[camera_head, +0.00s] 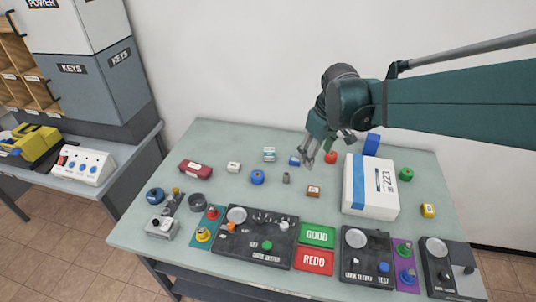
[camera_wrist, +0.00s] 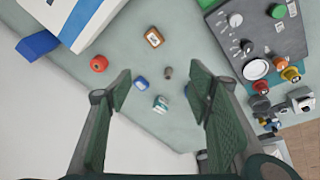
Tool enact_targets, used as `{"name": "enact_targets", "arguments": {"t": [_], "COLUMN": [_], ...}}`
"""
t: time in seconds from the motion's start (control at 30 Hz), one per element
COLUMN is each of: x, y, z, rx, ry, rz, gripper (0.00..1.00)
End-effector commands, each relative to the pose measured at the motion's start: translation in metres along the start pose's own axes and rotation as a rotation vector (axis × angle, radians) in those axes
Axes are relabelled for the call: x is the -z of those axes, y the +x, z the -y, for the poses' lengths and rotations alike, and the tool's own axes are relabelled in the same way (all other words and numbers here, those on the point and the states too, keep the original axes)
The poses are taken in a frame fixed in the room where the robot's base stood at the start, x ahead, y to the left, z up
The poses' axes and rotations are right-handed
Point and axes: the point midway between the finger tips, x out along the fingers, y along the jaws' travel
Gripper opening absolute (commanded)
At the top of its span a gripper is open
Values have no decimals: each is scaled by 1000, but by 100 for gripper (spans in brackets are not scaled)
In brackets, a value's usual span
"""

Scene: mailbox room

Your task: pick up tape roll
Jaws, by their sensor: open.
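My gripper (camera_head: 332,152) is open and empty, above the back middle of the table. In the wrist view its two fingers (camera_wrist: 160,74) stand wide apart. The tape roll cannot be told for certain. A small round blue thing with a dark centre (camera_head: 257,177), perhaps the roll, lies on the table to the left of my gripper. In the wrist view a blue piece (camera_wrist: 187,88) shows at the edge of the right finger, which partly hides it. A dark grey ring-like thing (camera_head: 197,201) lies farther left.
Near my gripper are a blue box (camera_head: 294,161), a red round thing (camera_head: 331,157), an orange box (camera_head: 313,191) and a small grey piece (camera_head: 286,178). A large white box (camera_head: 384,190) stands right. Control panels (camera_head: 253,238) line the front edge.

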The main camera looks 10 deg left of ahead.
Motion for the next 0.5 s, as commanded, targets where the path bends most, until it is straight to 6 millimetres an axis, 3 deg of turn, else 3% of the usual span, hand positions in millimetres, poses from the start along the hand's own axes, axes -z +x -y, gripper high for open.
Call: {"name": "enact_targets", "arguments": {"t": [0.5], "x": [82], "y": [64], "z": [29], "rx": [67], "ry": [-219], "rz": [70], "gripper": [51]}}
